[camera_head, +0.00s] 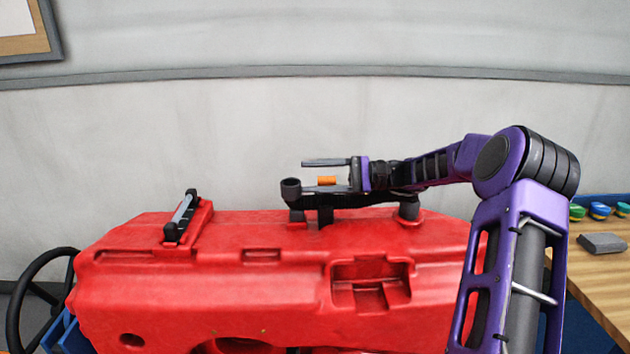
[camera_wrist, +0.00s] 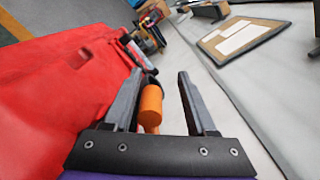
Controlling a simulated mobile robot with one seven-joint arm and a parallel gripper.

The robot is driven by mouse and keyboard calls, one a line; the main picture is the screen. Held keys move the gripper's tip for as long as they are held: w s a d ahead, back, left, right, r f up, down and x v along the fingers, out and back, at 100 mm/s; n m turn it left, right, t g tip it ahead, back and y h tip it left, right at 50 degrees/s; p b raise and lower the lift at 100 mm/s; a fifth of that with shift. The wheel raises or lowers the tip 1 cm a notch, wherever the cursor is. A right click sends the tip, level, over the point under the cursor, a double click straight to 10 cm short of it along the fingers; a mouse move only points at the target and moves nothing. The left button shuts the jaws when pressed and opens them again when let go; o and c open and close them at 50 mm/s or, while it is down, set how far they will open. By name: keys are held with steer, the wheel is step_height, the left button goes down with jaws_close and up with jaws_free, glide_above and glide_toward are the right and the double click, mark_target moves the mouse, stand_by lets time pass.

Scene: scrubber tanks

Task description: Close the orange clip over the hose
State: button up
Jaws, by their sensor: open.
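The orange clip (camera_head: 327,181) stands up above the black hose (camera_head: 350,201) on top of the red tank (camera_head: 250,275). In the wrist view the orange clip (camera_wrist: 151,106) shows as a rounded block on a narrower orange stem. My gripper (camera_head: 326,175) points left over the hose with its fingers apart. In the wrist view my gripper (camera_wrist: 158,75) is open and the clip lies between the fingers, nearer the left one. I cannot tell whether that finger touches it. Most of the hose is hidden behind the left finger in the wrist view.
The hose's open black end (camera_head: 291,188) sticks up left of the clip. A black handle (camera_head: 183,215) is on the tank's left top.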

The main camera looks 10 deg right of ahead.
step_height(320, 180, up, 9)
steer(key=shift+r+p, duration=0.1)
steer(key=shift+p, duration=0.5)
